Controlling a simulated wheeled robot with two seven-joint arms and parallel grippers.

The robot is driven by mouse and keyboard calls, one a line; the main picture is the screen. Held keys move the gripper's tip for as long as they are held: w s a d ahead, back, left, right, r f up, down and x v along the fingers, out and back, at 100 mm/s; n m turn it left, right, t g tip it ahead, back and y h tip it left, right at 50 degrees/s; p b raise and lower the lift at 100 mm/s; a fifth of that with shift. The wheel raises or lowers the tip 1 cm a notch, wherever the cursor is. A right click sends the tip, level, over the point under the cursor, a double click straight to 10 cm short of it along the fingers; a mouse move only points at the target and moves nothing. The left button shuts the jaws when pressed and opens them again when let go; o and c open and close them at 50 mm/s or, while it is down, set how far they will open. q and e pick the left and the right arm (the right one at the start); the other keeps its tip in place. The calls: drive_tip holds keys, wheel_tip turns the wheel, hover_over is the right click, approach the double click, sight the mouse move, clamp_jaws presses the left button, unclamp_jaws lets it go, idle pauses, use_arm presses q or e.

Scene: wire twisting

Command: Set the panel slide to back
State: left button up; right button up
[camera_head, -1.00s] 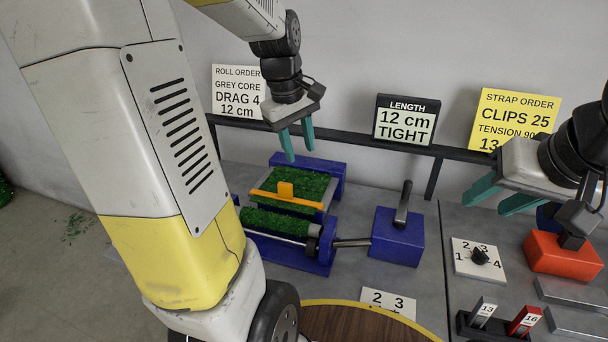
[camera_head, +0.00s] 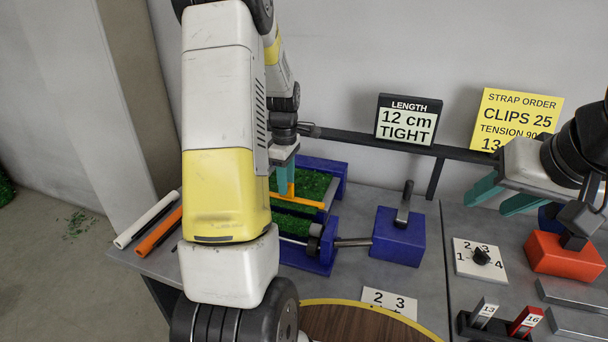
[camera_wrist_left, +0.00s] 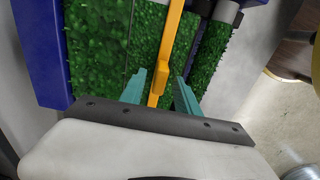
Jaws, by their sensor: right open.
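A blue fixture (camera_head: 326,166) carries green turf with an orange bar (camera_head: 305,200) across it; the bar also shows in the left wrist view (camera_wrist_left: 171,38). The bar has an upright orange tab (camera_wrist_left: 159,84). My left gripper (camera_head: 284,180) is down at the bar. In the left wrist view its teal fingers (camera_wrist_left: 160,88) are apart, one on each side of the tab, with gaps visible. My forearm hides the left part of the fixture in the head view. My right gripper (camera_head: 502,197) is open and empty above the right table.
A blue block with a black lever (camera_head: 402,205) stands right of the fixture. A numbered dial plate (camera_head: 480,259) and a red block (camera_head: 562,254) are further right. White (camera_head: 148,220) and orange (camera_head: 160,232) rolls lie at the left table edge. A dark rail (camera_head: 390,145) runs behind.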

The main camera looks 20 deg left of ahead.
use_arm(q)
drive_tip(key=shift+f, duration=0.65)
clamp_jaws()
drive_tip(key=shift+w+r, duration=0.1)
idle(0.9)
